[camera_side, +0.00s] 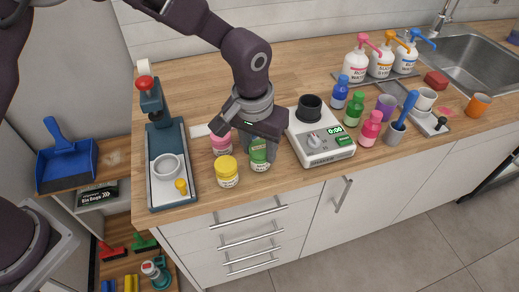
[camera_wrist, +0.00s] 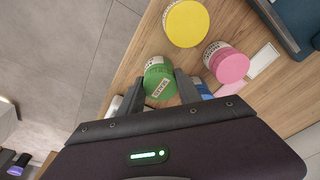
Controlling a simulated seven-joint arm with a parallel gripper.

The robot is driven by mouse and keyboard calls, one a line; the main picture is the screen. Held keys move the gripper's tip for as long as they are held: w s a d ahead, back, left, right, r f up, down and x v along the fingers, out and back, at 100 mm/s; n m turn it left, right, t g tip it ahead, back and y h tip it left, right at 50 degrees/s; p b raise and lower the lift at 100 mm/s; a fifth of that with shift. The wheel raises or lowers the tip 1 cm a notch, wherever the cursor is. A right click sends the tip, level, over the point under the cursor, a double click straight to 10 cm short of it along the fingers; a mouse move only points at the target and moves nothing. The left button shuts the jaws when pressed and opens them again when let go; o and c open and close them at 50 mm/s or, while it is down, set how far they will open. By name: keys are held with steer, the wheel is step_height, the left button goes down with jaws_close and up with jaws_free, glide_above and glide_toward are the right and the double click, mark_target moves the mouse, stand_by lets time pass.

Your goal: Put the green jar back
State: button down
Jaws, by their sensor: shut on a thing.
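The green jar (camera_side: 259,158) stands or hangs at the counter's front edge, right of the yellow-lidded jar (camera_side: 228,172) and the pink-lidded jar (camera_side: 220,136). My gripper (camera_side: 259,141) is over it, coming from behind and above. In the wrist view my gripper (camera_wrist: 159,88) has its two dark fingers on either side of the green jar (camera_wrist: 158,80), shut on it. The yellow lid (camera_wrist: 186,23) and pink lid (camera_wrist: 230,64) show nearby. I cannot tell whether the green jar's base touches the counter.
A white scale (camera_side: 324,150) with a black cup is close right of the green jar. A press stand (camera_side: 168,193) is on the left. Bottles, including a blue one (camera_side: 340,92) and a pink one (camera_side: 370,129), stand farther right. The counter's front edge is close.

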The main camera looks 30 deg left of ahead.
steer(key=shift+f, duration=0.35)
steer(key=c, duration=0.8)
jaws_free()
steer(key=shift+f, duration=0.1)
steer(key=shift+c, duration=0.2)
